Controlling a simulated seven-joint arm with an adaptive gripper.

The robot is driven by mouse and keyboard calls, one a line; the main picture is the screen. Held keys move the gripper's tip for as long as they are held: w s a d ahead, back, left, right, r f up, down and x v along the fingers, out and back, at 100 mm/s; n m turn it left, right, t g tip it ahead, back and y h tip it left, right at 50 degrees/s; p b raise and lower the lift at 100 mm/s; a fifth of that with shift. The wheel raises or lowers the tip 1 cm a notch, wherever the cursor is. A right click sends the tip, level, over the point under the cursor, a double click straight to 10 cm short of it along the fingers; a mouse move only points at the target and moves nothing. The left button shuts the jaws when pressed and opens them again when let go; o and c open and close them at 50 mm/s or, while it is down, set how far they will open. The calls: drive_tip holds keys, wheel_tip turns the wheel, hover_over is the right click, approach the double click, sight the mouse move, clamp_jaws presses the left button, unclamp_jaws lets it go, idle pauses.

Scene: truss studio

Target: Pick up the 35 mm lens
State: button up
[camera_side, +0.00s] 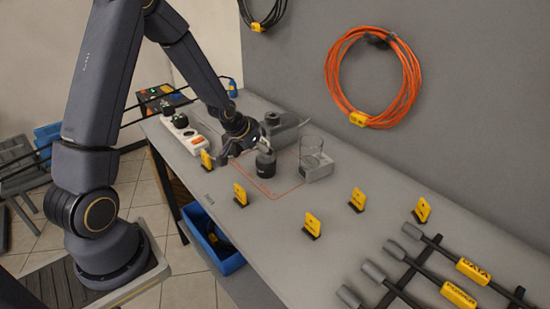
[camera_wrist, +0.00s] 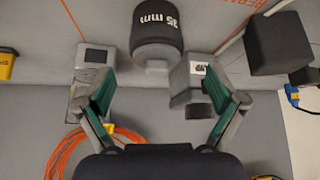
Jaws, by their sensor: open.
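The 35 mm lens is a dark cylinder with white "35 mm" lettering; it shows at the top centre of the wrist view (camera_wrist: 157,27), with a paler narrower end toward my gripper. In the side view the lens (camera_side: 265,166) stands on the bench inside an orange outline. My gripper (camera_wrist: 163,98) is open, with green-padded fingers spread and nothing between them. The lens lies beyond the fingertips. In the side view my gripper (camera_side: 256,143) is just above and left of the lens; whether it touches cannot be told.
A white power strip (camera_side: 184,134) lies left. Several yellow tags (camera_side: 312,222) stand along the bench (camera_side: 260,235).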

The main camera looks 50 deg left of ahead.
sight(264, 158)
drive_tip(key=x, duration=0.5)
drive_tip(key=shift+d+f, duration=0.2)
drive_tip(key=shift+f, duration=0.3)
drive_tip(key=shift+c, duration=0.2)
drive_tip(key=c, duration=1.7)
drive_tip(key=shift+r, duration=0.1)
